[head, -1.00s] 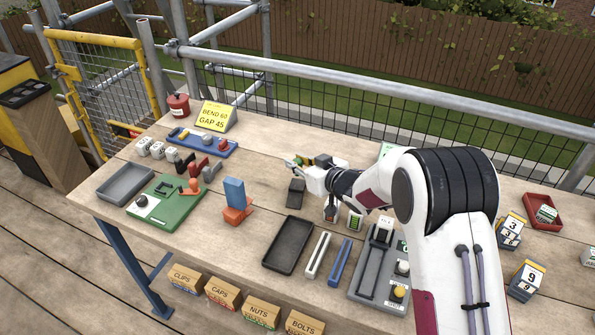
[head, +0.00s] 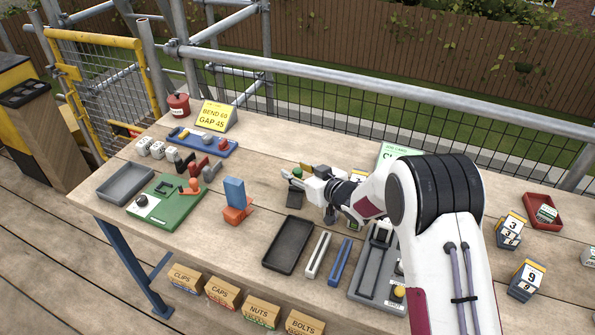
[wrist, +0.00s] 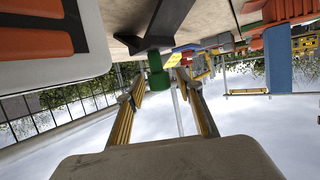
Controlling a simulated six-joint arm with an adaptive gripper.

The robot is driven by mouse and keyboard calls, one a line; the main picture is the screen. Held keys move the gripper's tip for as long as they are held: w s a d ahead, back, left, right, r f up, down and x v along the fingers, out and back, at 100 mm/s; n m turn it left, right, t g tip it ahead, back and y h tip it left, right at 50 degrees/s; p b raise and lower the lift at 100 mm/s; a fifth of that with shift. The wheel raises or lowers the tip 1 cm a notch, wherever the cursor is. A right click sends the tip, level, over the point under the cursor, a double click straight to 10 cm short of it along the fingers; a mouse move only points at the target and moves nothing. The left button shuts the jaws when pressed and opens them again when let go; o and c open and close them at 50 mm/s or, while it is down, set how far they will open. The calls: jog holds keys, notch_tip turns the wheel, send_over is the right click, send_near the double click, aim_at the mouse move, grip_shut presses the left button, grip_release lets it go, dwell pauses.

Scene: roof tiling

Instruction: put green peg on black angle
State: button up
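The black angle (head: 295,198) stands on the bench in the middle of the head view. It is the dark sloping piece at the top of the wrist view (wrist: 160,22). The green peg (wrist: 157,76) appears against the black angle in the wrist view, which looks upside down; exact seating cannot be told. In the head view the peg (head: 297,172) is a small green spot above the angle, partly hidden by my gripper. My gripper (wrist: 158,82) is open, its two yellowish fingers on either side of the peg with gaps visible.
A blue block (head: 235,192) sits on an orange angle (head: 238,214) to the left. A black tray (head: 288,245) lies in front, with white (head: 317,255) and blue (head: 339,262) bars beside it. A green board (head: 170,208) and a yellow sign (head: 213,115) are farther left.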

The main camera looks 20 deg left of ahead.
jog(key=shift+r, duration=0.2)
jog(key=v, duration=1.2)
dwell(0.5)
dwell(0.8)
jog(key=d+r+m+t+h, duration=0.2)
jog(key=d+r+m+h, duration=0.15)
jog(key=d+r, duration=0.55)
jog(key=d+r+m+t+h, duration=0.15)
jog(key=d+r+h, duration=0.35)
jog(key=d, duration=0.8)
jog(key=s+d+r+m+g+h, duration=0.2)
jog(key=s+d+r+m+h, duration=0.15)
jog(key=s+d, duration=0.7)
jog(key=s+d+f+m+g, duration=0.1)
jog(key=s+d, duration=0.1)
jog(key=s, duration=1)
jog(key=s+d+m+g, duration=0.2)
jog(key=s+d, duration=0.1)
jog(key=s, duration=0.9)
jog(key=shift+f, duration=0.4)
